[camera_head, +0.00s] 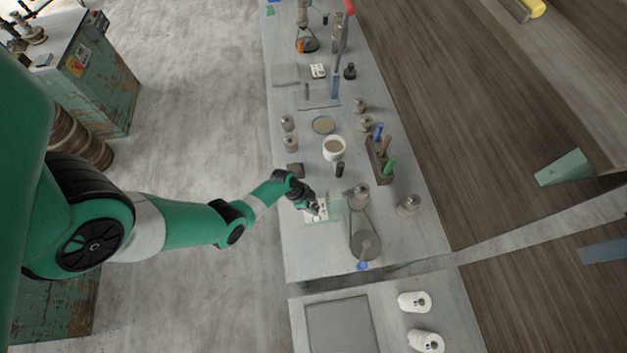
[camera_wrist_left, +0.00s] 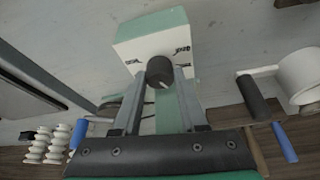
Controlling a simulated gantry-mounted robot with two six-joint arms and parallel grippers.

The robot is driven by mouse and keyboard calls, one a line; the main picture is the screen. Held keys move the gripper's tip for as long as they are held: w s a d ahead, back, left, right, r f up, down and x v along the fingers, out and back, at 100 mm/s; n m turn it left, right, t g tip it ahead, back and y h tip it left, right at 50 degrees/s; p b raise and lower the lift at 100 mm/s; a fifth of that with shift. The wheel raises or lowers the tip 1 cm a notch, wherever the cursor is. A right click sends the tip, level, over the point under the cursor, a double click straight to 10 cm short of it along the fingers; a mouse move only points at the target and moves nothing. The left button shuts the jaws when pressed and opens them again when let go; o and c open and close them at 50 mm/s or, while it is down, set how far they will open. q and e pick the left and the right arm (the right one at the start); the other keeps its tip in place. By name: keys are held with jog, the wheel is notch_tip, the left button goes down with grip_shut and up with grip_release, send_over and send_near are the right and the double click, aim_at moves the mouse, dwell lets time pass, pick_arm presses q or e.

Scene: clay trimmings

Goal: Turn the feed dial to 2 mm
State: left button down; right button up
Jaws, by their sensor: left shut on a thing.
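The feed dial is a dark round knob (camera_wrist_left: 159,70) on a white plate (camera_wrist_left: 150,47) with small black markings, too small to read surely. A pale pointer mark shows on the knob's near edge in the wrist view. My left gripper (camera_wrist_left: 160,82) is shut on the knob, with one finger on each side. In the head view my left gripper (camera_head: 314,208) is over the white plate (camera_head: 322,216), and the knob is mostly hidden there. My right gripper is not in view.
Several metal weights, a white cup (camera_head: 334,147) and a wooden rack (camera_head: 379,160) of coloured handles stand on the bench (camera_head: 420,235).

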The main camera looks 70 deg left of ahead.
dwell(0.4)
pick_arm(q)
jog(key=c, duration=0.5)
grip_release()
jog(key=shift+o, duration=0.3)
jog(key=shift+r, duration=0.1)
